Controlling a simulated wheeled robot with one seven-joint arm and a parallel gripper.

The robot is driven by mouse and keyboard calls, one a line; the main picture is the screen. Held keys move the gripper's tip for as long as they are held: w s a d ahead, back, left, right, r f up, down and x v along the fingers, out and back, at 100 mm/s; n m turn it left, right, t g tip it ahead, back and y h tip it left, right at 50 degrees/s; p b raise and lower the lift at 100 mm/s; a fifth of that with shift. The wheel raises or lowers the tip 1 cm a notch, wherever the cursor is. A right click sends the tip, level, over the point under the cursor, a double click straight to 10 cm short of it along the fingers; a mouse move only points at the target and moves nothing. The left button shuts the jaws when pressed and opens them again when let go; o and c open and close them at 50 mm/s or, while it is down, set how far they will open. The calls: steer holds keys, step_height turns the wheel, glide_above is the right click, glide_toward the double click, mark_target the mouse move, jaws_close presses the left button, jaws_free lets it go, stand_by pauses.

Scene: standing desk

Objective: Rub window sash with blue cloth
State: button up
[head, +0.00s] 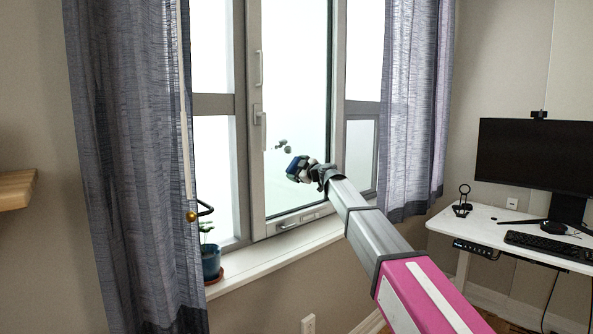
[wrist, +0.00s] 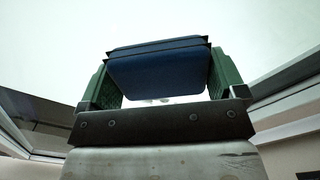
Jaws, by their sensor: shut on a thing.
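The blue cloth (wrist: 158,72) is a folded dark blue pad held between the green fingers of my gripper (wrist: 160,78) in the wrist view. In the head view the cloth (head: 293,166) shows small and dark blue at the tip of my gripper (head: 297,170), in front of the window's middle pane. The window sash (head: 256,120) has a grey frame, with its left upright to the left of the cloth and its lower rail below it. I cannot tell whether the cloth touches the glass.
A blue plant pot (head: 211,262) stands at the left of the window sill (head: 270,262). Grey curtains (head: 125,150) hang on both sides. A white desk (head: 500,232) with a monitor (head: 535,155) and keyboard (head: 550,246) stands at the right. A wooden shelf (head: 16,190) juts in at the left.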

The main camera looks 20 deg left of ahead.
steer(key=shift+w+d, duration=0.45)
steer(key=shift+w, duration=0.3)
steer(key=shift+w+d, duration=0.4)
steer(key=shift+w, duration=0.35)
steer(key=shift+a, duration=0.1)
steer(key=shift+s+a, duration=0.55)
steer(key=shift+s, duration=0.3)
steer(key=shift+s+a, duration=0.55)
steer(key=shift+s, duration=0.3)
steer(key=shift+s+d, duration=0.35)
steer(key=shift+d, duration=0.05)
steer(key=shift+v, duration=2.5)
steer(key=shift+w+d, duration=0.15)
